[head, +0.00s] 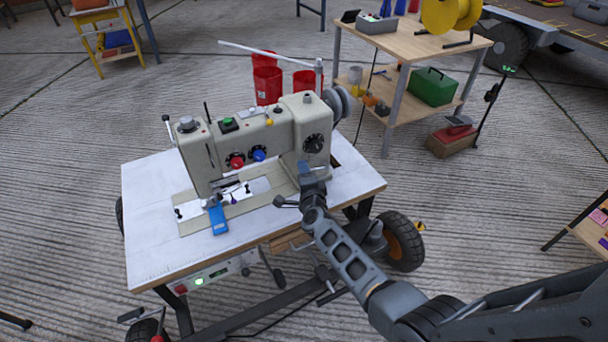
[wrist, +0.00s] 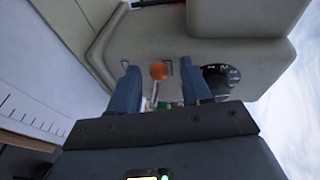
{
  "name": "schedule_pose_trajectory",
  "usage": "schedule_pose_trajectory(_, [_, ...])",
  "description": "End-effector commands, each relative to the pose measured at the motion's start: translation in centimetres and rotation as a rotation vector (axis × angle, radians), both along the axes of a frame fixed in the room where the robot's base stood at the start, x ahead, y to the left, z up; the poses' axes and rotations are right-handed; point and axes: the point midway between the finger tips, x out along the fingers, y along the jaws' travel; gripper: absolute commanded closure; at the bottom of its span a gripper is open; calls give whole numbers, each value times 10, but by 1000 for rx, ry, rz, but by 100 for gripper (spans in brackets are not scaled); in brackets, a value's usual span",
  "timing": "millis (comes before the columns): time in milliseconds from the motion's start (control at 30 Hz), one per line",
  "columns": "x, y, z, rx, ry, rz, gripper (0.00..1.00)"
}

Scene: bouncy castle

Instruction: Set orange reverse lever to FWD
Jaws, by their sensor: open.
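The cream sewing machine (head: 300,130) stands on a white-topped table. In the wrist view, the orange round knob (wrist: 158,70) of the reverse lever shows against the cream body (wrist: 150,40). A thin metallic stem shows below the knob. My gripper (wrist: 158,78) is open, with one blue-grey finger on each side of the knob and a visible gap to both. Small marks beside the knob are too small to read. In the head view, my gripper (head: 313,178) is at the foot of the machine's right pillar and hides the lever there.
A black dial (wrist: 220,78) sits close to the right finger. The white table top (head: 150,215) has a blue item (head: 218,218) near the needle area. A wooden shelf cart (head: 410,65) stands behind.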

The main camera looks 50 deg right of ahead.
Motion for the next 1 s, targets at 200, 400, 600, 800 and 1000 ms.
schedule_pose_trajectory(200, [-16, 14, 7, 0, 3, 2, 52])
schedule_pose_trajectory(400, [-42, 34, 13, 0, 3, 3, 52])
schedule_pose_trajectory(600, [-57, 46, 15, -1, 1, 1, 52])
schedule_pose_trajectory(800, [-60, 49, 14, -1, 1, 1, 52])
schedule_pose_trajectory(1000, [-60, 49, 14, 0, 0, 0, 52])
